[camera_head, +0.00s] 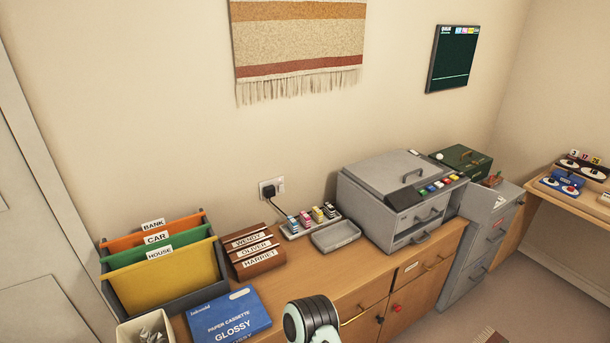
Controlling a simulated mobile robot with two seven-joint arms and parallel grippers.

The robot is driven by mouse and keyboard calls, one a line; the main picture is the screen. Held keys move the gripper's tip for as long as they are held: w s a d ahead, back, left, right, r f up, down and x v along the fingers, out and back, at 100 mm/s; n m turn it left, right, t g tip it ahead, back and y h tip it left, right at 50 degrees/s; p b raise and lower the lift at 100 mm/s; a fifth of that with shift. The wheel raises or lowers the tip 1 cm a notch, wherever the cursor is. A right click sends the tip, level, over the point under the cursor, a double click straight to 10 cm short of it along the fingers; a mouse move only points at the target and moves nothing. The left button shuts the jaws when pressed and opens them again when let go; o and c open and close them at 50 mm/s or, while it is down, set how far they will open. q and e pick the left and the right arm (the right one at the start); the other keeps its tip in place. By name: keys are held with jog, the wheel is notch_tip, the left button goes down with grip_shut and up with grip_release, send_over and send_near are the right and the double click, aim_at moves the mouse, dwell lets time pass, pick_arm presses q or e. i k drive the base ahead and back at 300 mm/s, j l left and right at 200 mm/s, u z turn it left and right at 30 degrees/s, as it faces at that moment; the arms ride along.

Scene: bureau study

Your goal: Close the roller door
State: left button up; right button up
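I cannot make out a roller door in the head view. The wooden sideboard (350,285) runs along the wall, with drawers and cupboard doors on its front; one door has a black knob (380,320) and another a red knob (396,308). A rounded black and pale part of my arm shows at the bottom middle, in front of the sideboard. Neither of my grippers shows.
A grey machine (385,190) with coloured buttons stands on the sideboard's right end. A grey tray (335,235), name-labelled wooden blocks (257,262), a folder rack (160,260) and a blue box (228,317) also stand there. A grey filing cabinet (480,235) adjoins it.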

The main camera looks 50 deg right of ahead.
aim_at(478, 203)
jog(key=k+l, duration=0.1)
jog(key=l, duration=0.25)
jog(key=k+l, duration=0.1)
jog(key=l, duration=0.25)
jog(key=k+l, duration=0.1)
jog(key=l, duration=0.25)
jog(key=k+l+u, duration=0.1)
jog(key=l, duration=0.25)
jog(key=k+l, duration=0.15)
jog(key=l, duration=0.15)
jog(key=k+l, duration=0.1)
jog(key=l, duration=0.45)
jog(key=k+l+u, duration=0.1)
jog(key=l, duration=0.4)
jog(key=k+l, duration=0.2)
jog(key=l, duration=0.35)
jog(key=k+l+u, duration=0.1)
jog(key=l, duration=0.4)
jog(key=k+l, duration=0.2)
jog(key=l, duration=0.3)
jog(key=k+l+u, duration=0.1)
jog(key=l, duration=0.45)
jog(key=k+l, duration=0.2)
jog(key=l, duration=0.3)
jog(key=k+l+u, duration=0.1)
jog(key=l, duration=0.4)
jog(key=k, duration=0.1)
